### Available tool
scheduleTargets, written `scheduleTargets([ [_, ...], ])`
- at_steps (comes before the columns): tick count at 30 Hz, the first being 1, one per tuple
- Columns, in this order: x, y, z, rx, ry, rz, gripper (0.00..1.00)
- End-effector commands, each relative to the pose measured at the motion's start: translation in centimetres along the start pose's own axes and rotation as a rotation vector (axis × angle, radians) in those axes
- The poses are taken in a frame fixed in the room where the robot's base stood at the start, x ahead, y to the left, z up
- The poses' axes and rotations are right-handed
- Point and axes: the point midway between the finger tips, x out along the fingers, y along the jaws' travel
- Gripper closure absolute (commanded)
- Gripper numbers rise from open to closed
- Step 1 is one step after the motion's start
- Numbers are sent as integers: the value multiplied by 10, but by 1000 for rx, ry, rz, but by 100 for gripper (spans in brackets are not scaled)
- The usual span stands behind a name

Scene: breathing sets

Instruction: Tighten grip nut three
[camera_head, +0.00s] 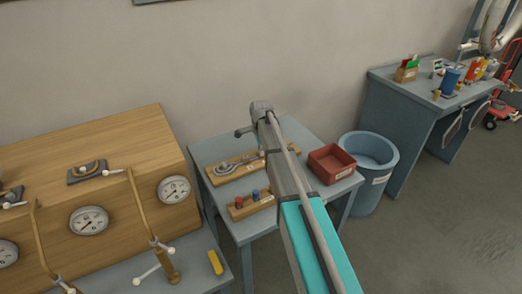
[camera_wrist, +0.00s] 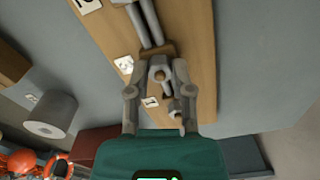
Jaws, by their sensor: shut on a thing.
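A wooden board (camera_head: 215,180) with grey metal fittings (camera_head: 236,166) lies on the grey-blue table in the head view. The board (camera_wrist: 199,35) also fills the middle of the wrist view, with small white number labels (camera_wrist: 124,65) that are hard to read. My gripper (camera_wrist: 158,67) has its two grey fingers on either side of a grey metal nut (camera_wrist: 159,74) on the board, and is shut on it. I cannot tell for sure which number this nut has.
A smaller board with red and blue pieces (camera_head: 249,202) lies in front. A red bin (camera_head: 331,163) stands at the table's right, with a blue barrel (camera_head: 368,160) beyond. A wooden gauge cabinet (camera_head: 120,190) stands left. In the wrist view a grey cylinder (camera_wrist: 50,115) shows left.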

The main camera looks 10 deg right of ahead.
Motion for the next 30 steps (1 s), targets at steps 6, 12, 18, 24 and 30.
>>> scheduleTargets([
  [6,0,1,2,75,-4,2,100],
  [12,0,1,1,95,-3,2,100],
  [18,0,1,1,96,-3,2,100],
  [24,0,1,1,95,-2,1,50],
  [30,0,0,0,95,-1,0,36],
])
